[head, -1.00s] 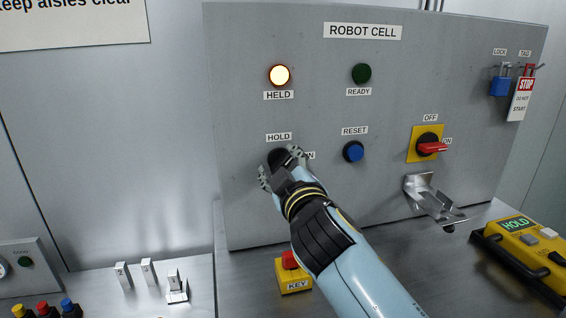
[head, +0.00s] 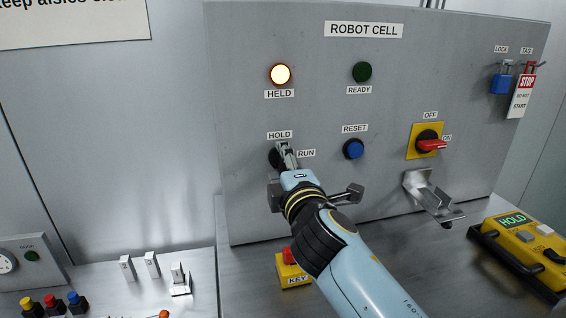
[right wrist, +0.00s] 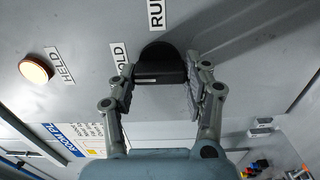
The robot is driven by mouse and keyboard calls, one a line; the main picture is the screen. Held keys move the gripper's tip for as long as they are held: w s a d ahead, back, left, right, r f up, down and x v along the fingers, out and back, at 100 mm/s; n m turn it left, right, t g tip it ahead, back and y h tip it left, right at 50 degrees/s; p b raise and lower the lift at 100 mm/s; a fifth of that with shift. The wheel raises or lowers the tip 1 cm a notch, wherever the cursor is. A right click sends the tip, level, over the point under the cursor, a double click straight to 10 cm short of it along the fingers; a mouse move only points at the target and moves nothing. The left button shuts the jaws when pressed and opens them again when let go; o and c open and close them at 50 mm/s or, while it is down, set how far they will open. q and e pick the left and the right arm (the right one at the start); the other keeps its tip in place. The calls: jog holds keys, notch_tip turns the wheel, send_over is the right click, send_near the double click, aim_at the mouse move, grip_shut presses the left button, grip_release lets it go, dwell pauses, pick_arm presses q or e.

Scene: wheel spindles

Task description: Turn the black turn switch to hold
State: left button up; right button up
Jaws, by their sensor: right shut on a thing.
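The black turn switch (head: 274,158) is on the grey panel, below the HOLD label (head: 279,134) and left of the RUN label (head: 306,153). My right gripper (head: 288,158) is at the switch and partly covers it in the head view. In the right wrist view the dark switch (right wrist: 160,62) sits between the two fingers of my right gripper (right wrist: 158,88), which is shut on it. I cannot tell for certain which label the switch points to. My left gripper is not in view.
The HELD lamp (head: 280,74) glows; the READY lamp (head: 361,72) is dark green. The blue RESET button (head: 353,149) and the red-handled OFF/ON switch (head: 430,146) are to the right. A yellow KEY box (head: 292,272) stands below my arm. A yellow pendant (head: 520,247) reads HOLD.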

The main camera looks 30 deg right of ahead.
jog(key=shift+f, duration=0.1)
dwell(0.5)
jog(key=o, duration=1.2)
jog(key=shift+a, duration=0.1)
jog(key=shift+c, duration=0.2)
